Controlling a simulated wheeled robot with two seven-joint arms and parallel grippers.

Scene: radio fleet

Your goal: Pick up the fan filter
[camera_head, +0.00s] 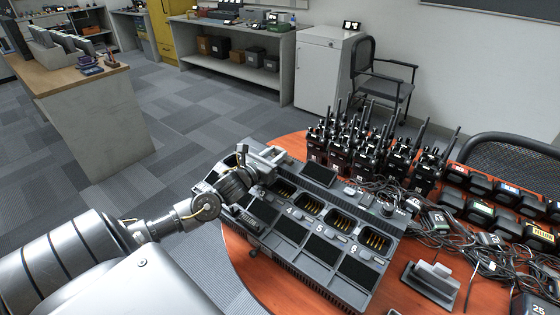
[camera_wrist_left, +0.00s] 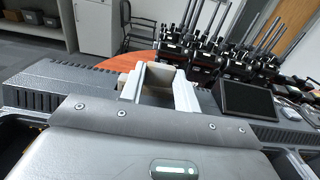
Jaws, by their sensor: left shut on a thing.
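My left gripper (camera_head: 268,156) is at the far left end of the grey multi-bay charger (camera_head: 292,266), low over its back edge. In the left wrist view its two pale fingers (camera_wrist_left: 160,90) reach down at the charger's ridged back strip. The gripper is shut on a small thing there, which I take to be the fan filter. The fingers and wrist hide most of it, so I cannot tell its outline or whether it is clear of the charger. My right gripper is not in view.
The charger has a small dark screen (camera_head: 319,174) and numbered bays. Several black radios (camera_head: 370,150) with upright antennas stand behind it. Tangled cables (camera_head: 455,235) and battery packs crowd the right. A grey stand (camera_head: 431,280) sits on the orange table (camera_head: 395,292) at the front right.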

